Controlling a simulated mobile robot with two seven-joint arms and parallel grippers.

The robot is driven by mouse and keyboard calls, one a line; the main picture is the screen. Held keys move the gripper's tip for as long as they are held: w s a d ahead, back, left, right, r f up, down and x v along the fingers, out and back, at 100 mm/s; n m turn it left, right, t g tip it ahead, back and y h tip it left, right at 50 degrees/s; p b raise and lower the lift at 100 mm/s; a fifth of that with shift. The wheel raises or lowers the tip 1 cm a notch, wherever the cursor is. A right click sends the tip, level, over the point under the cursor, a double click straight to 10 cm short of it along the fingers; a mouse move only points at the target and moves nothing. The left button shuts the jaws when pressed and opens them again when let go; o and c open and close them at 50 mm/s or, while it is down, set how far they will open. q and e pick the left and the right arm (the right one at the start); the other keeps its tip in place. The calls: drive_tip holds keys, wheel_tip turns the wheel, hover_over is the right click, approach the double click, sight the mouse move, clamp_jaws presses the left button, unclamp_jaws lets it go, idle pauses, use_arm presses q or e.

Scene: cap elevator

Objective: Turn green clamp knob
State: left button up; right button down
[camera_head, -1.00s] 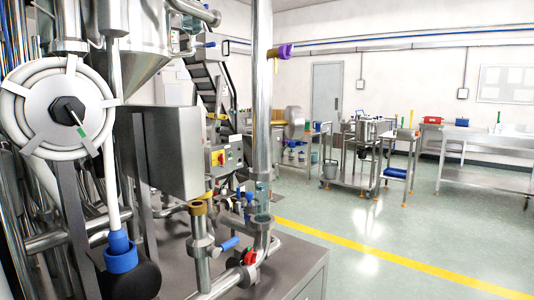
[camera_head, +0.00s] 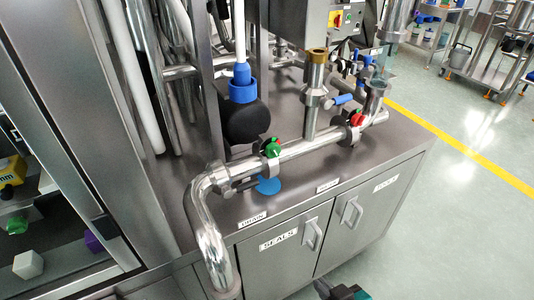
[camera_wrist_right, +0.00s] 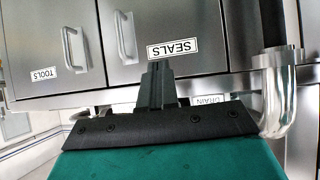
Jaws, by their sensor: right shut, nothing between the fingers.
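The green clamp knob (camera_head: 272,148) sits on a clamp around the horizontal steel pipe (camera_head: 300,149) above the cabinet top. The drain label (camera_head: 252,219) is on the cabinet edge below and left of it. My right gripper (camera_head: 321,286) shows only partly at the bottom edge of the head view, well below and apart from the knob. In the right wrist view my right gripper (camera_wrist_right: 157,72) is shut and empty, with the SEALS cabinet door behind it. The knob cannot be made out in the wrist view. My left gripper is out of view.
A red clamp knob (camera_head: 357,118) sits farther right on the pipework. A blue disc (camera_head: 268,185) lies below the green knob. The pipe elbow (camera_head: 203,195) drops past the cabinet front. Door handles (camera_head: 311,235) stick out. The floor (camera_head: 440,235) at right is clear.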

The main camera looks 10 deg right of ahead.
sight(277, 155)
drive_tip(key=c, duration=1.8)
unclamp_jaws()
